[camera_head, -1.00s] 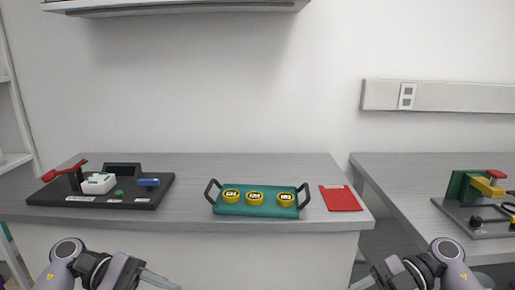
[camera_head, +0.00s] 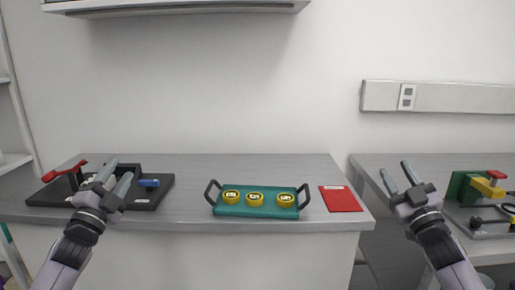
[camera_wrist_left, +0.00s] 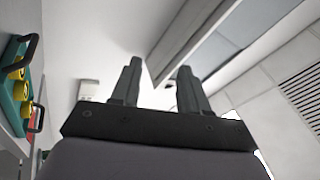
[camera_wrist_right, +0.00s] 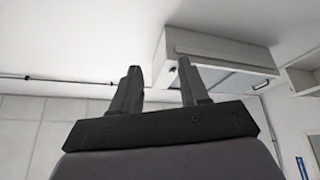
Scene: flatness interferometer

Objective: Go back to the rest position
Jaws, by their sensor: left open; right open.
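My left gripper (camera_head: 118,174) is open and empty, raised with its fingers pointing up, in front of the black device on the left in the head view. It also shows in the left wrist view (camera_wrist_left: 160,85), with nothing between its fingers.
A teal tray (camera_head: 240,210) with three yellow round pieces stands mid-bench, a red booklet (camera_head: 341,199) to its right. The black device (camera_head: 150,195) is partly hidden by my left gripper. A green and yellow press (camera_head: 468,187) stands on the right bench. A shelf (camera_head: 175,6) hangs above.

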